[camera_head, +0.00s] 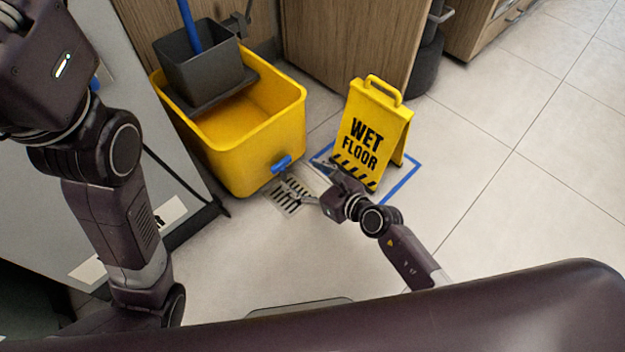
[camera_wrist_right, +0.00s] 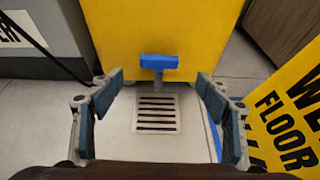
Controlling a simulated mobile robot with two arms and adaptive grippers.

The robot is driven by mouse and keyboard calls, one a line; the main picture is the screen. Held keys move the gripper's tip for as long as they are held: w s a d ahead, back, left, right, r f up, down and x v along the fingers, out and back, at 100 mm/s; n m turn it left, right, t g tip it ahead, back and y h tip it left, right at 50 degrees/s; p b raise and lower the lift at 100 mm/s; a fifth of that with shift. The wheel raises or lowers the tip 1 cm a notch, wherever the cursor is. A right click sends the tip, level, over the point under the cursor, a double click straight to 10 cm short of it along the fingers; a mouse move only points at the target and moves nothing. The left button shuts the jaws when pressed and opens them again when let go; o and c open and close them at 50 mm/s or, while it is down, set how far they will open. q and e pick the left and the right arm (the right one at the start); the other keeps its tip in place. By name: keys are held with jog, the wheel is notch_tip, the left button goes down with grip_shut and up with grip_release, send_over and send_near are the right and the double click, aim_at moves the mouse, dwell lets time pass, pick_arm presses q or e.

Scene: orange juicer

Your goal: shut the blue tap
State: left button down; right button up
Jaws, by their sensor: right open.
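The blue tap (camera_head: 281,163) is on the lower front of the yellow mop bucket (camera_head: 236,160). In the right wrist view the tap (camera_wrist_right: 158,62) is T-shaped, with its bar lying crosswise above a short stem, against the yellow bucket wall (camera_wrist_right: 150,25). My right gripper (camera_head: 309,183) is near the floor, in front of the tap and apart from it. In the wrist view its two fingers (camera_wrist_right: 160,88) are wide apart with nothing between them, and the tap shows centred beyond their tips. My left arm comes in at the left; its gripper is out of view.
A floor drain (camera_head: 287,196) lies below the tap. A yellow wet floor sign (camera_head: 372,133) stands close to the right of my right gripper, inside blue floor tape (camera_head: 401,184). A grey wringer (camera_head: 202,65) sits on the bucket. Open floor (camera_head: 530,210) lies to the right.

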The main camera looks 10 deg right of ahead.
jog(key=v, duration=0.3)
jog(key=shift+s+d+r, duration=0.15)
jog(key=shift+s, duration=0.15)
jog(key=shift+r, duration=0.1)
